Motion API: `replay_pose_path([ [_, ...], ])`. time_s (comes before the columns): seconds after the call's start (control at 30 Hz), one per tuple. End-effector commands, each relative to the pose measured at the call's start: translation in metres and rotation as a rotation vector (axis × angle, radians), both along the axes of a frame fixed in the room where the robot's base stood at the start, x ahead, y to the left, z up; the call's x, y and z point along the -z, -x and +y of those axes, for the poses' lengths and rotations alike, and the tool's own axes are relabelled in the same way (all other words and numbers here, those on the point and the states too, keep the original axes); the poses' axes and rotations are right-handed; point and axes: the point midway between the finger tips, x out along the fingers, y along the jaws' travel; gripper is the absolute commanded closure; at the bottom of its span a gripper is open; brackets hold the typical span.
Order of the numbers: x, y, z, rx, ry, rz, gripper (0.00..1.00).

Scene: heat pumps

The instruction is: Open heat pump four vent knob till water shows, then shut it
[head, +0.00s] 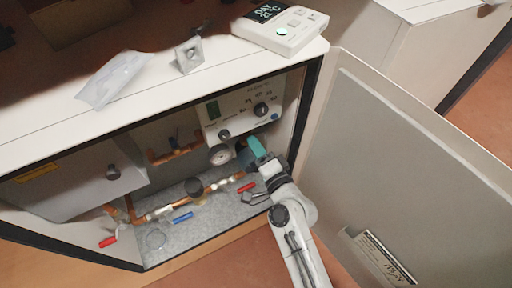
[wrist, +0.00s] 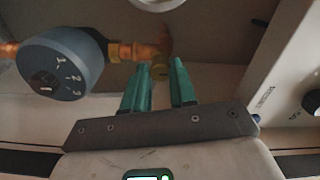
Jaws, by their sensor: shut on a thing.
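An open heat pump cabinet (head: 172,190) holds copper pipes, valves and a control panel (head: 248,108). My gripper (head: 252,150) reaches into its right side, just below the panel and beside a round white gauge (head: 220,155). In the wrist view my gripper (wrist: 161,68) has its two teal fingers close around a small brass vent knob (wrist: 160,70) on a copper fitting. The knob is partly hidden between the fingertips. In the head view the fingers and arm hide the knob. No water shows at it. I can read no pump number.
A blue-grey numbered dial (wrist: 62,65) sits left of the fingers. The open door (head: 400,165) stands right of my arm. Red handles (head: 247,188) and a blue handle (head: 182,217) lie low in the cabinet. A thermostat (head: 281,30), bracket (head: 188,56) and clear bag (head: 112,80) rest on top.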

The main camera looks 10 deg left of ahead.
Motion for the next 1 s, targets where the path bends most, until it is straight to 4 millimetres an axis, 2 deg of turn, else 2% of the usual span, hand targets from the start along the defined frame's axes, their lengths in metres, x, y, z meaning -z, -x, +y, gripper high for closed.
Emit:
replay_pose_path([
  [0.6,0.0017,0.0009,0.0004,-0.001,0.033,-0.018,1.0],
  [0.63,0.0017,0.0009,0.0004,-0.001,0.033,-0.018,0.71],
  [0.87,0.001,0.0005,0.0002,-0.001,0.032,-0.02,0.49],
  [1.0,0.0007,0.0003,0.0001,-0.001,0.032,-0.02,0.48],
])
